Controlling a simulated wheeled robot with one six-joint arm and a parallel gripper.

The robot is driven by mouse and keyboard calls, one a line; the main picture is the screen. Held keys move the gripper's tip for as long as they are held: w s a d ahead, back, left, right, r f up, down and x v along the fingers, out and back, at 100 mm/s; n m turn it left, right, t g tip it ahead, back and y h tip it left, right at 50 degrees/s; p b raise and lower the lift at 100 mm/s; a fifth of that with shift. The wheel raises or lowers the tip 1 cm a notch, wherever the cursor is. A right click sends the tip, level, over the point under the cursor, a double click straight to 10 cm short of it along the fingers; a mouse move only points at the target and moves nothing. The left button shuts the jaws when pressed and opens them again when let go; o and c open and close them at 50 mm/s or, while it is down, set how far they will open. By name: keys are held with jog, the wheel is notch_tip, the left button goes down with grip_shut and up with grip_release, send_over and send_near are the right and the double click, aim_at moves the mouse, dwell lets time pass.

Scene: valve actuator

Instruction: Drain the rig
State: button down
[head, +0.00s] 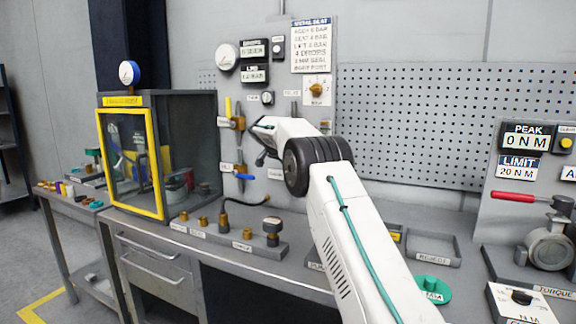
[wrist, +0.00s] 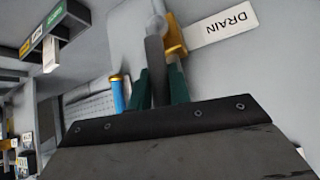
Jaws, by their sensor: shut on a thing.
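In the wrist view, my gripper (wrist: 161,88) has its two dark green fingers closed around a grey bar (wrist: 154,55), which looks like the lever of the drain valve. A yellow-brass part (wrist: 174,38) shows just behind it, beside the white DRAIN label (wrist: 222,22). The fingers hide the bar's lower end, and the valve body is mostly covered. In the head view, my gripper (head: 262,156) reaches the wall panel right of the blue-handled valve (head: 243,177). The blue handle also shows left of the fingers in the wrist view (wrist: 118,95).
A yellow-handled valve (head: 228,107) sits above the blue one. A yellow-framed cabinet (head: 158,160) stands left. Brass fittings on a block (head: 235,245) and a grey tray (head: 435,246) are on the bench. A pegboard (head: 430,120) is at the back right.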

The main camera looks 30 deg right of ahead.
jog(key=c, duration=1.3)
grip_release()
jog(key=v, duration=0.7)
jog(key=shift+a+r, duration=0.25)
jog(key=shift+r, duration=0.05)
